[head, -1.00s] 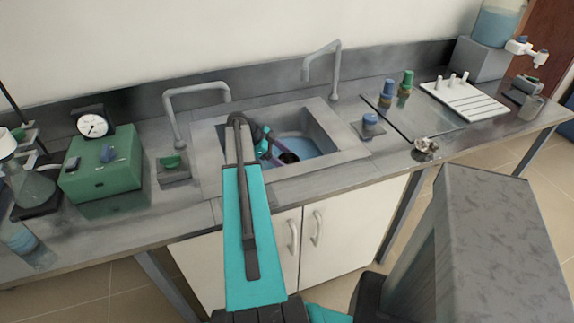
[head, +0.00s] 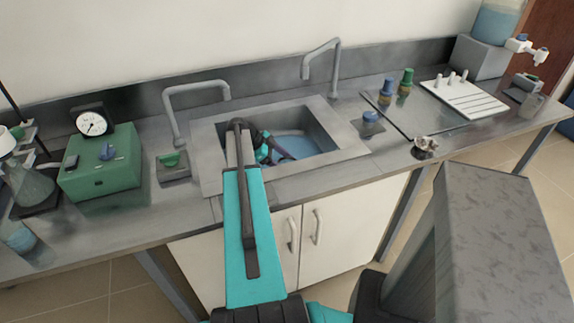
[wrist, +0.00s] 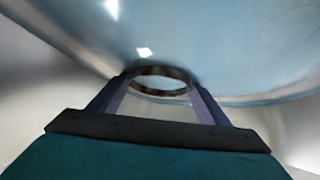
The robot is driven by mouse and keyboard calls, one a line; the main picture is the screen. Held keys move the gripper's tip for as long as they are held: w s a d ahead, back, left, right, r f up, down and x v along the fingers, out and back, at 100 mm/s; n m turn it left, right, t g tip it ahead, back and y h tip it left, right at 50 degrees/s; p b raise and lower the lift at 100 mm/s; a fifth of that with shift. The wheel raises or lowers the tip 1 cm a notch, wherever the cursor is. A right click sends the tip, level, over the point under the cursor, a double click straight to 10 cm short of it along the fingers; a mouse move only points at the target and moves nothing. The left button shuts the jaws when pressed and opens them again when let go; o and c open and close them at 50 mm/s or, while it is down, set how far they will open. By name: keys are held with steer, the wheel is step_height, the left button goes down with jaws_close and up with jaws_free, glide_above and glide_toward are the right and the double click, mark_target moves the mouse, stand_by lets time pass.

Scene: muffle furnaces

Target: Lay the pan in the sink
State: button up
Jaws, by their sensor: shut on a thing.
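The grey sink (head: 347,133) is set in the counter, with a bluish basin floor. My arm reaches over its front left part, and my gripper (head: 276,156) is down inside the basin. In the wrist view my gripper (wrist: 160,80) has its purple fingers on either side of a small round pan (wrist: 160,93) with a dark rim, and is shut on it. The blue basin floor shows behind the pan. I cannot tell whether the pan touches it. In the head view the pan is hidden by my gripper and the basin's front edge.
Two grey taps (head: 177,115) (head: 335,70) stand behind the sink. A green box (head: 100,165) with a dial gauge (head: 92,123) is to the left. Right of the sink are a blue-topped item (head: 371,120), small bottles (head: 388,90) and a white rack (head: 465,100).

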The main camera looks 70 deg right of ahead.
steer(key=shift+f+b, duration=0.3)
steer(key=o, duration=1.2)
steer(key=shift+o, duration=0.2)
steer(key=shift+r+p, duration=0.25)
steer(key=shift+p, duration=0.1)
steer(key=shift+w+r+p, duration=0.1)
steer(key=shift+r+p, duration=0.4)
steer(key=shift+r, duration=0.05)
steer(key=b+v, duration=0.2)
steer(key=v, duration=0.5)
